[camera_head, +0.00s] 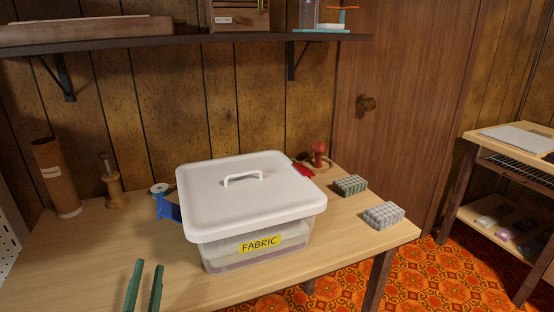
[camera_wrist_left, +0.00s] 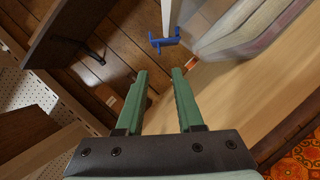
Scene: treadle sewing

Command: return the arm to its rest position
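My left gripper (camera_head: 144,288) shows at the bottom left of the head view, over the front of the table. Its two green fingers are apart with nothing between them. In the left wrist view the gripper (camera_wrist_left: 160,82) is also open and empty, with the table top and wall beyond. The white lidded box marked FABRIC (camera_head: 252,200) stands on the table (camera_head: 90,245), to the right of the gripper and apart from it. The box's edge also shows in the left wrist view (camera_wrist_left: 245,28). My right gripper is in neither view.
A blue clip-like part (camera_head: 168,208) is at the box's left side. A cardboard tube (camera_head: 56,178) and a wooden spindle (camera_head: 114,188) stand at the back left. A shelf (camera_head: 180,42) hangs above.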

